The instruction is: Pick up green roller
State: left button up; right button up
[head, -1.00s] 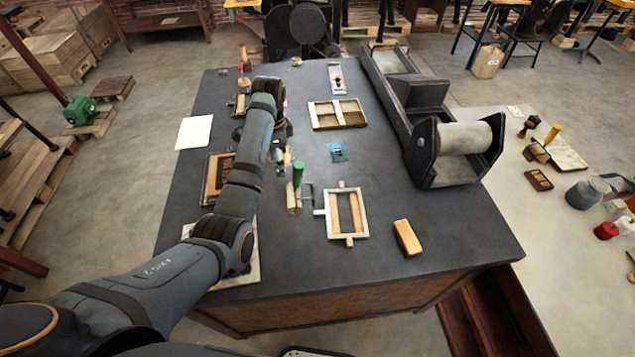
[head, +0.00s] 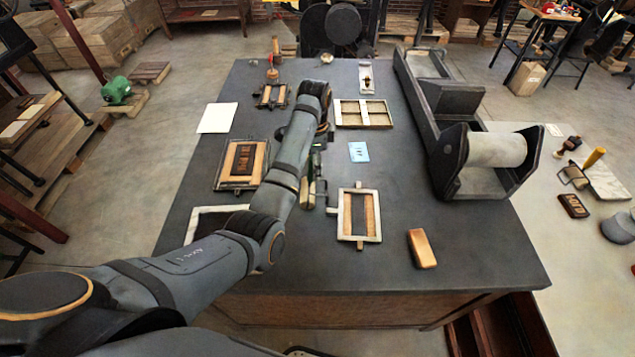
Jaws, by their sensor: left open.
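The green roller (head: 316,168) stands on the dark table, just right of my left forearm, with its green handle up. The arm hides part of it. My left arm reaches in from the lower left, and its wrist bends down beyond the roller. My left gripper (head: 321,143) is open, small in view and partly hidden by the arm, close to the green handle. I cannot tell whether its fingers are around the handle or touch it. My right gripper is not in view.
A framed tray (head: 358,215) and a wooden block (head: 422,249) lie right of the roller. A blue card (head: 358,152) lies near it. A large press (head: 460,130) fills the table's right side. White paper (head: 217,117) lies left.

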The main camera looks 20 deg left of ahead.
pick_arm(q)
jog(key=f, duration=0.1)
jog(key=f+p, duration=0.1)
jog(key=f, duration=0.1)
jog(key=shift+s+a+f+p, duration=0.2)
jog(key=shift+s+f+p, duration=0.1)
jog(key=shift+f, duration=0.1)
jog(key=shift+w+f, duration=0.15)
jog(key=shift+f, duration=0.2)
jog(key=c, duration=0.7)
grip_shut()
